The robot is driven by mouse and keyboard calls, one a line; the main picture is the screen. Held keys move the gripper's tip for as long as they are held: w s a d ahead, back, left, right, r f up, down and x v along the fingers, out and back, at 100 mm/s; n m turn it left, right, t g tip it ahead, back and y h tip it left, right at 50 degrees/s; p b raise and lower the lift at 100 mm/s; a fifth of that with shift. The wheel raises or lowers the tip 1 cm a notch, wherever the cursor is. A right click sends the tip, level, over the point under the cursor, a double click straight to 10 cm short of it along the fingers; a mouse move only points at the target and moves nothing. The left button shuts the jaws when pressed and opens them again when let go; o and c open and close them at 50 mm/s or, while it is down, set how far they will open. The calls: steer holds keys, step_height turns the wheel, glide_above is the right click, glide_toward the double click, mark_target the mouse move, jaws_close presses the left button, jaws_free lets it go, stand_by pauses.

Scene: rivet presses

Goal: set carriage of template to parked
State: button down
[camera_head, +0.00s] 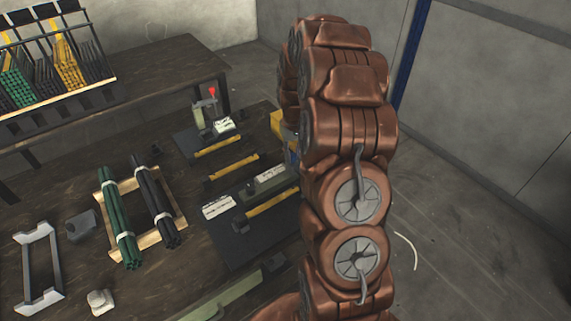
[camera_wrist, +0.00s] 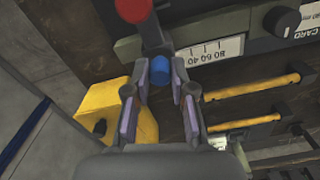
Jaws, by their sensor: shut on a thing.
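In the wrist view my gripper (camera_wrist: 160,72) is closed around a small blue cylindrical knob (camera_wrist: 160,68), with one finger on each side. The knob sits beside a grey-green body with a white number scale (camera_wrist: 210,54), next to a dark arm with a red end (camera_wrist: 132,9). I cannot tell which part carries the word "template" or where the carriage stands along its scale. In the head view my copper-coloured arm hides the gripper and the knob. A grey-green fixture (camera_head: 268,181) with a white label lies on a dark plate left of my arm.
A yellow block (camera_wrist: 112,110) stands close left of my fingers, and yellow bars (camera_wrist: 252,87) lie to the right. On the bench are green rods (camera_head: 121,220), dark rods (camera_head: 155,200), a grey frame (camera_head: 38,265) and a red-knobbed press (camera_head: 199,116). A rack (camera_head: 50,70) stands behind.

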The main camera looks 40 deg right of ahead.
steer(key=shift+d+b, duration=0.4)
steer(key=shift+d, duration=1.25)
steer(key=shift+r, duration=0.1)
steer(key=c, duration=1)
jaws_free()
steer(key=shift+d, duration=0.1)
step_height(320, 180, up, 12)
steer(key=shift+f, duration=0.1)
